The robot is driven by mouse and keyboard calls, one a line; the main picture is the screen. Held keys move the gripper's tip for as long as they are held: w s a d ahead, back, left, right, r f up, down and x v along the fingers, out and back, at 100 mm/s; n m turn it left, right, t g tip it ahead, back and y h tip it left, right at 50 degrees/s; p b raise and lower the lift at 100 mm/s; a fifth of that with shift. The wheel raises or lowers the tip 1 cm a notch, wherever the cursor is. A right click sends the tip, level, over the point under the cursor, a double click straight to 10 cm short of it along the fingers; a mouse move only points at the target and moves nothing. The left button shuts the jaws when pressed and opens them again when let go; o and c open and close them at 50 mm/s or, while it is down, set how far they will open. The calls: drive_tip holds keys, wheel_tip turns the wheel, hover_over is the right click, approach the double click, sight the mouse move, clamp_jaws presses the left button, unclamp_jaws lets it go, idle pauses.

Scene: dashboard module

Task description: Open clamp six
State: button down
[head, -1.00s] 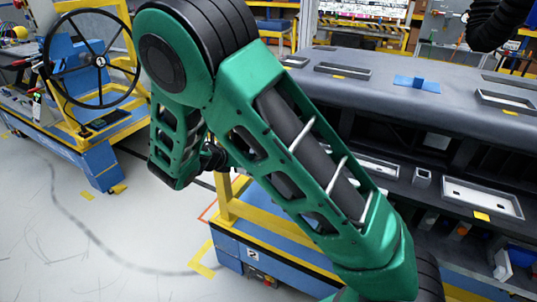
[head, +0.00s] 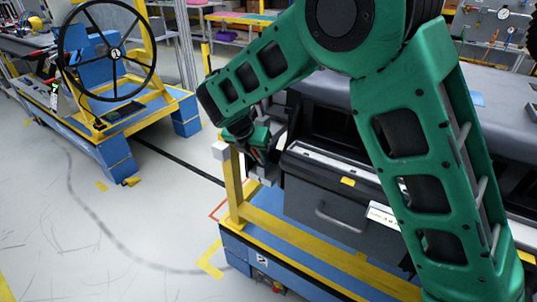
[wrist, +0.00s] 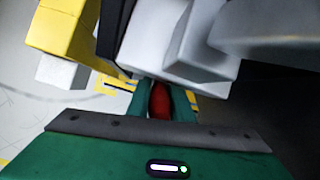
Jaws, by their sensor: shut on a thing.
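My gripper (head: 257,152) is at the left end of the dashboard, near the top of a yellow post. In the wrist view its two green fingers (wrist: 160,103) are shut on a red handle (wrist: 159,99). The handle lies between the fingertips, directly below a pale grey block (wrist: 150,50), which looks like part of the clamp.
The dark dashboard (head: 335,205) sits on a blue and yellow stand (head: 300,250). A yellow post (head: 234,185) rises close to the gripper. At the left is a blue and yellow cart with a steering wheel (head: 107,52). Open floor (head: 110,225) lies between.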

drive_tip(key=shift+w+r, duration=0.15)
drive_tip(key=shift+w, duration=0.15)
drive_tip(key=c, duration=1.6)
unclamp_jaws()
drive_tip(key=shift+s, duration=0.1)
drive_tip(key=v, duration=1)
drive_tip(key=shift+r, duration=0.25)
